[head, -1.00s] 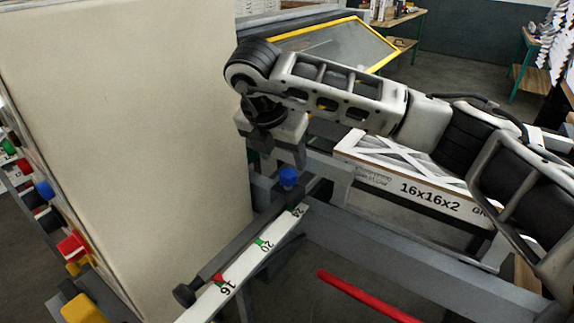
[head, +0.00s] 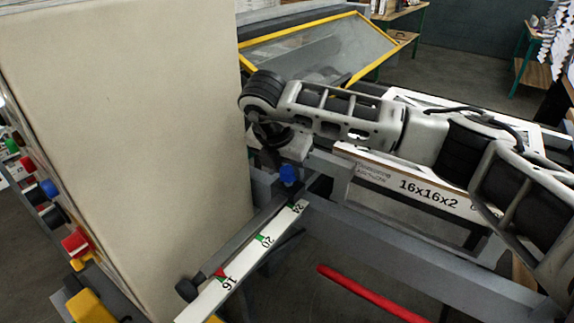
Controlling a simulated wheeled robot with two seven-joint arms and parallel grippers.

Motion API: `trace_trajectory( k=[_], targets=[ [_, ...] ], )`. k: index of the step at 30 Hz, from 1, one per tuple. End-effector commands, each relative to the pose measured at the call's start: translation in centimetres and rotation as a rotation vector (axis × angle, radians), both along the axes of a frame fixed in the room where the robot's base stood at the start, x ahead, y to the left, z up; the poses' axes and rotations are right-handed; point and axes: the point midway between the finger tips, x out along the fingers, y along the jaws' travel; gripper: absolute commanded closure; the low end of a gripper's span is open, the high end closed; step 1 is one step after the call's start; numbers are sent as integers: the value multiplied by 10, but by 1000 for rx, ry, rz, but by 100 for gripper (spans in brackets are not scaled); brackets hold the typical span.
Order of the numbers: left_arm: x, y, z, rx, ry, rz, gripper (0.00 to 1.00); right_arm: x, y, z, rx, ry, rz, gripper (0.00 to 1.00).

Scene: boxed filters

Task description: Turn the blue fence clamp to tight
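The blue fence clamp (head: 288,174) is a small blue knob on the grey rail, near the 24 end of the white scale (head: 243,262). My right gripper (head: 286,164) points down right at the clamp, with its body just above and behind the knob. Its fingers are mostly hidden or too small to make out, so I cannot tell whether they touch the clamp or how far apart they are. The blue knob's top and front side show. My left gripper is out of the picture.
A tall beige panel (head: 125,150) stands close on the left. A red bar (head: 370,295) lies at lower middle. A yellow-framed clear cover (head: 325,50) is at the back. Coloured knobs (head: 48,188) line the left.

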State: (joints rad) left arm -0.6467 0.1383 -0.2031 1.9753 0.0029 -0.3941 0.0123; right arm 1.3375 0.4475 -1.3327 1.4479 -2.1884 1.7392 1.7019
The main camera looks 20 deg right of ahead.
Motion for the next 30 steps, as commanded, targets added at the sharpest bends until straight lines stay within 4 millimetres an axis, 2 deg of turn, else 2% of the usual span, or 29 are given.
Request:
trace_trajectory(
  k=[6,14,15,16,26,30],
  targets=[
    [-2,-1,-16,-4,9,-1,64,1,1,-3,-1,-1,-116,86],
    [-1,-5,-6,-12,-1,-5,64,1,1,1,0,-1,-133,86],
    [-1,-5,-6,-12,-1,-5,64,1,1,1,0,-1,-133,52],
    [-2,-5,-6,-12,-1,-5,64,1,1,1,0,-1,-133,44],
    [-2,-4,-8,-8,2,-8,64,0,1,2,0,-1,-131,42],
    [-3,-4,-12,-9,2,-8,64,-2,6,14,1,-4,-129,42]
  ],
)
